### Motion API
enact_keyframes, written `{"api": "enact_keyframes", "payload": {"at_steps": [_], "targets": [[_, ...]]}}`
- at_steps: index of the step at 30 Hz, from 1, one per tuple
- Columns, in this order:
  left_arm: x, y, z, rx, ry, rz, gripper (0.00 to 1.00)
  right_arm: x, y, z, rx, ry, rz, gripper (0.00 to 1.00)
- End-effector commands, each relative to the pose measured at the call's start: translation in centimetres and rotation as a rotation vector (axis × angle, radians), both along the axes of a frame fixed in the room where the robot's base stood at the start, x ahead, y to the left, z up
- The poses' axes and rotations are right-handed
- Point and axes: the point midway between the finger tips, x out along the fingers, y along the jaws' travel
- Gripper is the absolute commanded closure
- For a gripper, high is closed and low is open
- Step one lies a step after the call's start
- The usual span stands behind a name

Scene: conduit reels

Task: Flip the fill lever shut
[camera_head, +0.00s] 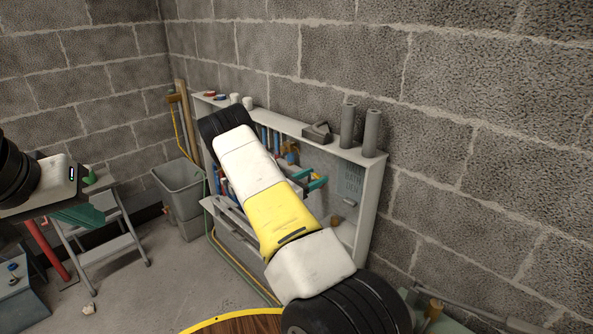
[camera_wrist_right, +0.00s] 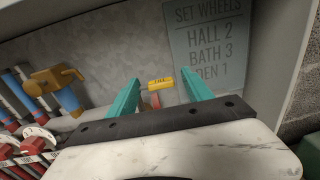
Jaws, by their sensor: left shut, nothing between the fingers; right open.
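A small yellow tag (camera_wrist_right: 160,84), whose lettering looks like "FILL", shows in the right wrist view. A bit of red shows just below it. I cannot make out the lever's position. My right gripper (camera_wrist_right: 160,92) is open, its teal fingers pointing into the cabinet, one on each side of the tag in that view. I cannot tell whether they touch anything. In the head view my right gripper (camera_head: 314,181) is at the cabinet, and my right arm hides much of it. My left gripper (camera_head: 82,214) is shut and empty at the far left, away from the cabinet.
The grey cabinet (camera_head: 374,200) stands against the block wall. A brass valve (camera_wrist_right: 55,82) on a blue pipe and red wheels with white dials (camera_wrist_right: 38,136) are left of my right gripper. A lettered sign (camera_wrist_right: 212,45) is behind. A grey bin (camera_head: 180,185) and stepladder (camera_head: 118,245) stand left.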

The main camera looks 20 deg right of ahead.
Motion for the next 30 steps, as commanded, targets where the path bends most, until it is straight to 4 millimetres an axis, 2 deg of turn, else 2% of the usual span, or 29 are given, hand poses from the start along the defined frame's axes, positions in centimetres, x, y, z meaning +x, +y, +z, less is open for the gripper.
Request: {"api": "enact_keyframes", "payload": {"at_steps": [5, 14, 21, 23, 30], "targets": [[0.0, 0.0, 0.0, 0.0, 0.0, 0.0, 1.0, 0.4, -1.5, 0.0, 0.0, -0.001, -0.001, 0.41], [0.0, 0.0, 0.0, 0.0, 0.0, 0.0, 1.0, 0.5, -1.6, 0.0, 0.001, -0.001, 0.0, 0.43], [0.0, 0.0, 0.0, 0.0, 0.0, 0.0, 1.0, 0.5, -1.6, 0.0, 0.001, -0.001, 0.0, 0.9], [0.0, 0.0, 0.0, 0.0, 0.0, 0.0, 1.0, 0.5, -1.6, 0.0, 0.001, -0.001, 0.0, 1.0], [0.0, 0.0, 0.0, 0.0, 0.0, 0.0, 1.0, 0.6, -1.9, 0.0, 0.0, 0.001, 0.077, 1.0]]}}
